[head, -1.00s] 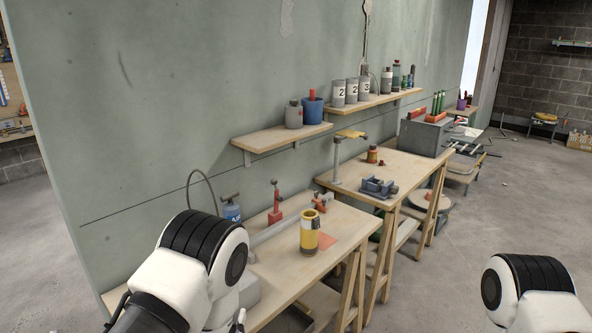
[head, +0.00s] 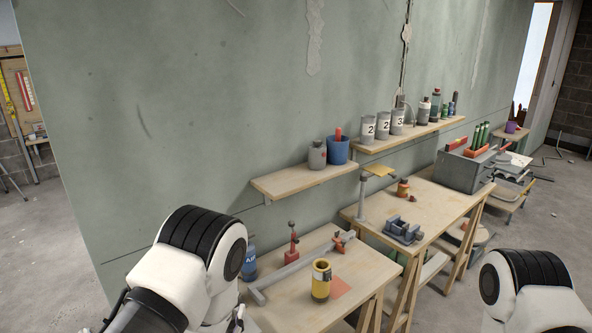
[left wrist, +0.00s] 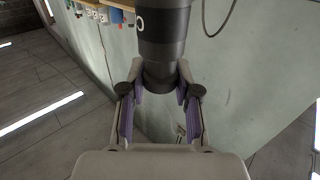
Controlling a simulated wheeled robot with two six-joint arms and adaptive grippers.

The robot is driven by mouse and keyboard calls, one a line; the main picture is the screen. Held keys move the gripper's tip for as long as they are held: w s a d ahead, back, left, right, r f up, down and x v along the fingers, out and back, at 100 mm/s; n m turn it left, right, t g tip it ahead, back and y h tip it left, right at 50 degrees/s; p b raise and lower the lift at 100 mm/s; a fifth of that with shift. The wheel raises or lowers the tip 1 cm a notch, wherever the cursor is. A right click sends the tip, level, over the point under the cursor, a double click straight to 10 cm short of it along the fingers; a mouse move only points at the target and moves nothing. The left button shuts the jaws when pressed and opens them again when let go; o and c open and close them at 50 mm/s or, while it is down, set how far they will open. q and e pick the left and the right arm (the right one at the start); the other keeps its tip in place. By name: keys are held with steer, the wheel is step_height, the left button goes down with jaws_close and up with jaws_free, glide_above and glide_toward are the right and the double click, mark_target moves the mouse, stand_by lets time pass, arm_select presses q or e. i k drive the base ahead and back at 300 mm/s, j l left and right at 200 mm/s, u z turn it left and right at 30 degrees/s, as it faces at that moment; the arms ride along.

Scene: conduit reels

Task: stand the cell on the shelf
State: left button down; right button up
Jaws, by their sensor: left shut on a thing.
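My left gripper (left wrist: 160,92) is shut on a dark grey-black cylinder with a white round mark, which looks like the cell (left wrist: 162,40). The cell extends past the fingertips toward the top of the left wrist view, and its far end is cut off. In the head view the cell is hidden and my left arm shows at the lower left. A near wooden shelf (head: 272,187) on the green wall has a bare left part. A longer wooden shelf (head: 372,146) is farther right. My right gripper is out of view.
The near shelf holds a grey bottle (head: 317,155) and a blue cup (head: 339,150) at its right. The longer shelf holds numbered cans (head: 383,125) and bottles. Below, a workbench (head: 290,312) carries a yellow container (head: 321,279), a red tool (head: 292,243) and a grey bar.

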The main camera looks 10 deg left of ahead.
mark_target(271, 183)
steer(key=i+l+u, duration=0.35)
steer(key=l, duration=0.25)
steer(key=i+l+u, duration=0.2)
steer(key=l, duration=0.15)
steer(key=i+l+u, duration=0.15)
steer(key=l, duration=0.2)
steer(key=l+u, duration=0.2)
steer(key=l, duration=0.15)
steer(key=i+l+u, duration=0.2)
steer(key=l, duration=0.2)
steer(key=k, duration=0.1)
